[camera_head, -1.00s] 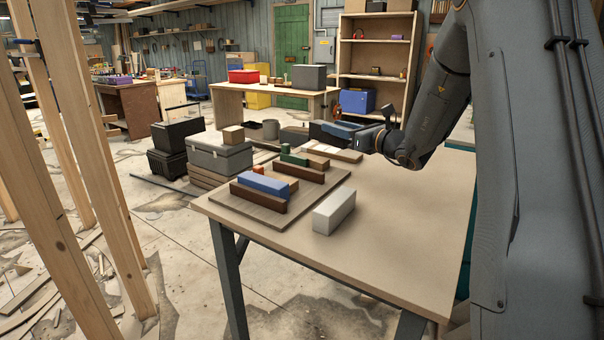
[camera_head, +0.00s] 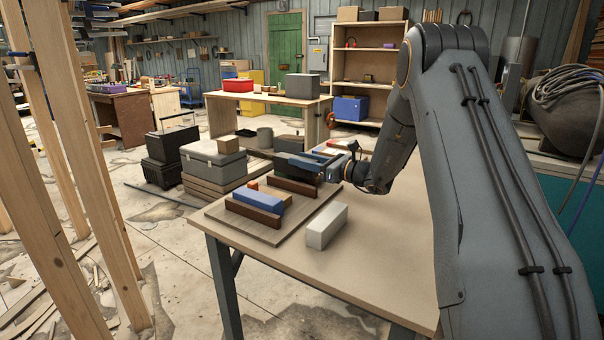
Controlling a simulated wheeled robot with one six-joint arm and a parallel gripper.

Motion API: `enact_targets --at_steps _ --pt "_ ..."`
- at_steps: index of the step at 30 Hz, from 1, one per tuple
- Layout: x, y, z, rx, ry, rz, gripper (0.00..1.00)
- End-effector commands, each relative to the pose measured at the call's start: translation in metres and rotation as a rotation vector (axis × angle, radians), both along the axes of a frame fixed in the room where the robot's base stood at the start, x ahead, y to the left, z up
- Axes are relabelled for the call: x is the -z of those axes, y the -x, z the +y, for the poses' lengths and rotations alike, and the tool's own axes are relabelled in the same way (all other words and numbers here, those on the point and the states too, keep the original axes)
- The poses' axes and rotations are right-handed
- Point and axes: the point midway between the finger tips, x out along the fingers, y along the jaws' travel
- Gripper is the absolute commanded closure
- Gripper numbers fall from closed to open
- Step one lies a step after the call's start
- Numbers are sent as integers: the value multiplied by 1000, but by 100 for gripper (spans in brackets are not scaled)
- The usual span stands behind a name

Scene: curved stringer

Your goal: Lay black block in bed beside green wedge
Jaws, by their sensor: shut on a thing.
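My gripper (camera_head: 298,162) is shut and hangs over the far part of the grooved wooden bed (camera_head: 271,236) on the table. The black block is in its jaws but hardly stands out from the dark fingers. The green wedge is hidden behind my gripper. In the bed, a blue block (camera_head: 258,203) lies between the near dark brown rail (camera_head: 253,213) and an orange-brown piece (camera_head: 253,185). A second brown rail (camera_head: 294,186) lies just below my gripper. I cannot tell whether the held block touches the bed.
A white block (camera_head: 327,226) lies on the table (camera_head: 345,270), right of the bed. The table's front and right side are otherwise clear. Wooden posts (camera_head: 50,180) stand at far left.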

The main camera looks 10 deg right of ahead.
Motion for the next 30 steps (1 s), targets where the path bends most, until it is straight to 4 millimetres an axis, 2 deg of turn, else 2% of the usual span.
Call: enact_targets --at_steps 5,12,24,25,28,30 --pt "12 0 0 0 0 -1 97" --pt "43 0 0 0 -1 -1 97" --pt "49 0 0 0 0 -3 97" --pt "49 0 0 0 1 -2 62" --pt "48 0 0 0 1 -2 47" --pt "48 0 0 0 1 -2 47"
